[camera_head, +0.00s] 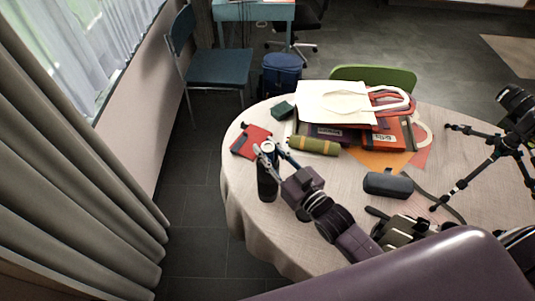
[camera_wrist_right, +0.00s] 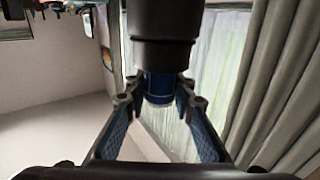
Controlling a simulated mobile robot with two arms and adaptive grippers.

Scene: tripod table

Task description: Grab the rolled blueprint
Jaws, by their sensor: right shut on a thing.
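My right gripper (camera_head: 270,153) is over the left part of the round table (camera_head: 245,190), its fingers closed around the upper part of an upright dark cylinder (camera_head: 267,182) with a pale top. In the right wrist view the dark cylinder (camera_wrist_right: 162,35) hangs into the picture from the top, with a blue section between the fingers (camera_wrist_right: 160,100). I cannot tell whether it is the rolled blueprint or whether its lower end touches the table. An olive roll with yellow bands (camera_head: 314,146) lies on the table right of the gripper. My left gripper is not in view.
A red notebook (camera_head: 251,140) lies left of the gripper. A dark case (camera_head: 388,185) and a black tripod (camera_head: 480,165) are on the right. Curtains (camera_head: 70,160) hang beyond the table's left edge.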

